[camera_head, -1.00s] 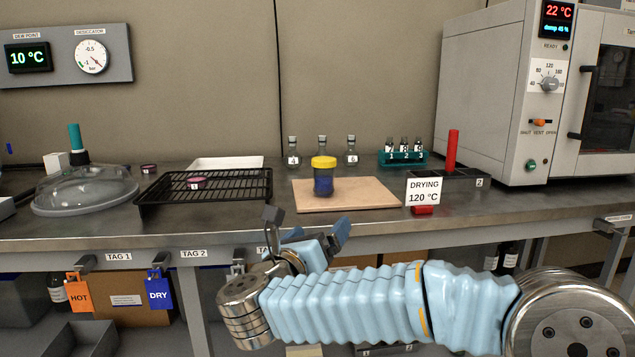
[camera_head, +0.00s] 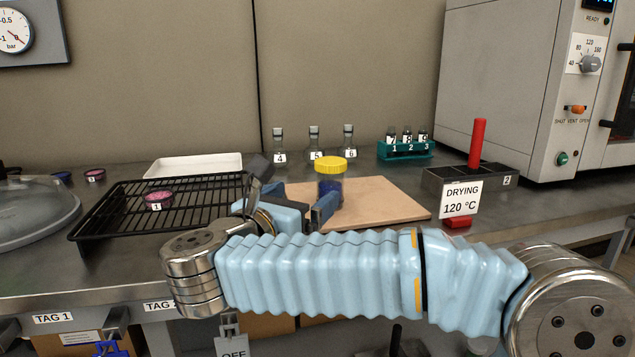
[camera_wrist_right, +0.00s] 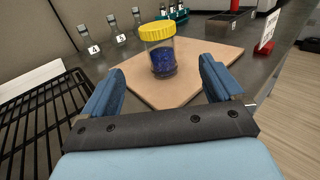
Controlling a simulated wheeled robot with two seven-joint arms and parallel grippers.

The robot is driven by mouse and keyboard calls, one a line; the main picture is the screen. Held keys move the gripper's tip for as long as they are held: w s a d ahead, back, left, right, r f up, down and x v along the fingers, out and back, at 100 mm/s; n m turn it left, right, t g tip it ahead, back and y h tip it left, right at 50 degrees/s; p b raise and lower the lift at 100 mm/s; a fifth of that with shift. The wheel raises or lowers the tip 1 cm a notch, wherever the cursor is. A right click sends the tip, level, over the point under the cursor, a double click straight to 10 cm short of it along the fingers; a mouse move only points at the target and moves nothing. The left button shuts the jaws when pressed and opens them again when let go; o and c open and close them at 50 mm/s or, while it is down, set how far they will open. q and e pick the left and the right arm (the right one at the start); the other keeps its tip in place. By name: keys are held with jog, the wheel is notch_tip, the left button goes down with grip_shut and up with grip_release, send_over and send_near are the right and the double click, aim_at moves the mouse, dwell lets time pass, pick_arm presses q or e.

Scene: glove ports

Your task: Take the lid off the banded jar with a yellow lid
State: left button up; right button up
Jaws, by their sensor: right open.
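The jar (camera_head: 329,187) stands upright on a tan board (camera_head: 385,197), with its yellow lid (camera_head: 330,165) on. In the right wrist view the jar (camera_wrist_right: 162,58) is clear with dark blue contents, and its yellow lid (camera_wrist_right: 156,31) has a ridged rim. My right gripper (camera_head: 292,190) is open and empty, in front of the jar. In the right wrist view its two blue fingers (camera_wrist_right: 163,82) are spread, with the jar beyond them and apart from them. In the head view my right arm hides the front of the board. My left gripper is out of view.
A black wire rack (camera_head: 110,212) with a pink dish (camera_head: 158,200) is at left. Small flasks (camera_head: 314,145) stand behind the jar. A teal vial rack (camera_head: 405,150), a drying sign (camera_head: 461,200) and a black block with a red rod (camera_head: 478,143) are at right.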

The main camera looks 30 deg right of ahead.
aim_at(324, 178)
jog(key=shift+w+d, duration=0.25)
jog(key=p+x, duration=0.1)
jog(key=x, duration=0.6)
jog(key=shift+w+d+r, duration=0.1)
jog(key=shift+d, duration=0.05)
jog(key=p+x, duration=0.1)
jog(key=x, duration=0.5)
jog(key=shift+c, duration=0.3)
